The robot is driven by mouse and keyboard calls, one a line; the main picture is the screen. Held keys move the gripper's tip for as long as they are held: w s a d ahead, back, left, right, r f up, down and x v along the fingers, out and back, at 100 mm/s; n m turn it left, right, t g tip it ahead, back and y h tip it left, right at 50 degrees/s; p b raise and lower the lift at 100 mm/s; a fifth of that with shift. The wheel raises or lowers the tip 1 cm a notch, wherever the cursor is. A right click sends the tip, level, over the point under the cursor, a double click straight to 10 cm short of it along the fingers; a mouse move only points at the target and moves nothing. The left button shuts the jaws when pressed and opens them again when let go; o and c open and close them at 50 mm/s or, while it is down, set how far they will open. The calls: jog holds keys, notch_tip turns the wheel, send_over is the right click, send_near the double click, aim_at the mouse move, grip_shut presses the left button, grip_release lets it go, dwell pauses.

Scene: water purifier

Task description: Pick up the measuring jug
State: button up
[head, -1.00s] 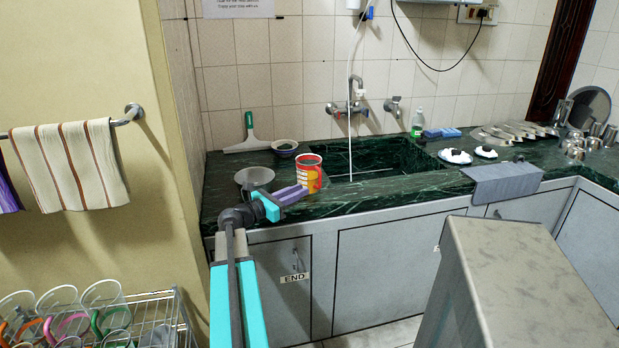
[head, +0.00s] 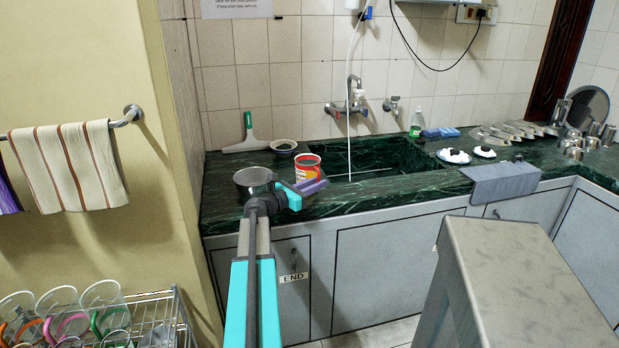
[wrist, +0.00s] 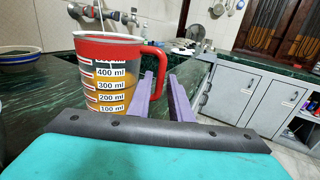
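The measuring jug (head: 304,172) stands upright on the dark green counter, left of the sink. In the wrist view the jug (wrist: 108,80) has a red rim, a red handle at its right, white ml marks and orange contents. My gripper (head: 318,184) is in front of the jug in the head view. In the wrist view the two purple fingers of my gripper (wrist: 161,76) are apart, with a gap between them. The fingertips are close to the handle, the left one just below its curve. I cannot tell whether they touch it.
A metal bowl (head: 253,177) is on the counter left of the jug, and a small bowl (head: 284,146) stands behind it. The sink (head: 375,158) lies to the right, with a tap (head: 350,105) above. A green bottle (head: 417,122) stands behind the sink.

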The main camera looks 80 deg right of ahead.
dwell(0.3)
jog(key=shift+x, duration=2.6)
grip_shut()
jog(key=shift+r, duration=0.1)
